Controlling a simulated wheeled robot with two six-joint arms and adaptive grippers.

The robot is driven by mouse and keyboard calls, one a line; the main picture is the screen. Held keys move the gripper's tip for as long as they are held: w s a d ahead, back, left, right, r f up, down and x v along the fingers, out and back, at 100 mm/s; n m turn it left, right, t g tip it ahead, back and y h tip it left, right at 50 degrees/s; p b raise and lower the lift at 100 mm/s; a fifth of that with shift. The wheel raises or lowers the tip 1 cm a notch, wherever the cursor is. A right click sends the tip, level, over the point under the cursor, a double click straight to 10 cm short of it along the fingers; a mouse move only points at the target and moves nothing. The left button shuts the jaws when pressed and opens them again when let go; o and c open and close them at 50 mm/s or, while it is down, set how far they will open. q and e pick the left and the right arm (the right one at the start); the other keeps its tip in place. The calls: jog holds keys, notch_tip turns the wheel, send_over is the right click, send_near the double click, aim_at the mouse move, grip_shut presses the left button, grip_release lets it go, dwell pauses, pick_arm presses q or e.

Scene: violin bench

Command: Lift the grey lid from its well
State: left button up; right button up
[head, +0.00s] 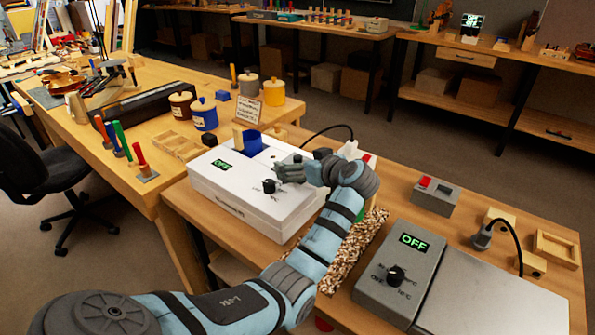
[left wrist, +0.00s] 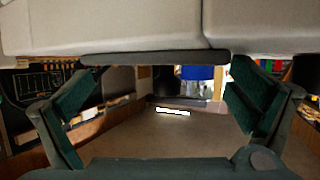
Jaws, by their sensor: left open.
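A white box (head: 215,190) with a green "OFF" display and a black knob (head: 268,186) stands on the bench. A blue piece (head: 252,143) sits in an opening in its top. My left gripper (head: 282,172) is over the right part of the box top, its fingers pointing left, close to the knob. Its two fingers (left wrist: 160,107) are spread in the left wrist view, with nothing visible held between them. I cannot pick out the grey lid for certain; the gripper and wrist cover that part of the box top. My right gripper is not in view.
A grey unit (head: 396,275) reading "OFF" stands at the front right. A speckled strip (head: 352,250) lies between it and the white box. Blue (head: 204,115) and yellow (head: 274,93) lidded jars stand behind on the other bench. A black cable (head: 330,130) loops behind the box.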

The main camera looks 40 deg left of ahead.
pick_arm(q)
jog(key=shift+s+r, duration=0.15)
jog(key=shift+r, duration=0.05)
jog(key=c, duration=0.5)
jog(key=shift+d, duration=0.1)
jog(key=c, duration=1.3)
